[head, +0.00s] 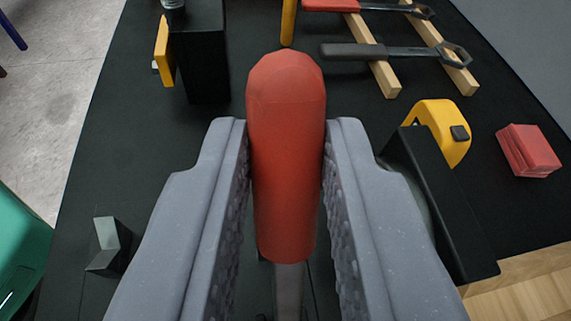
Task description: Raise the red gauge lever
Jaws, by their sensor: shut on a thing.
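The red gauge lever (287,150) stands large in the middle of the head view, with a rounded red grip and a grey shaft (289,288) below it. My gripper (287,170) is shut on the red grip, one grey textured finger on each side. The grip's rounded top sticks out past the fingertips. The lever's base is mostly hidden behind the grip and my fingers.
A black block (203,60) with a yellow plate (164,50) stands at upper left. Wrenches (400,52) lie across wooden strips (380,75) at upper right. A yellow-and-black device (440,125) and a red block (528,150) are at right. A green object (18,250) is at left.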

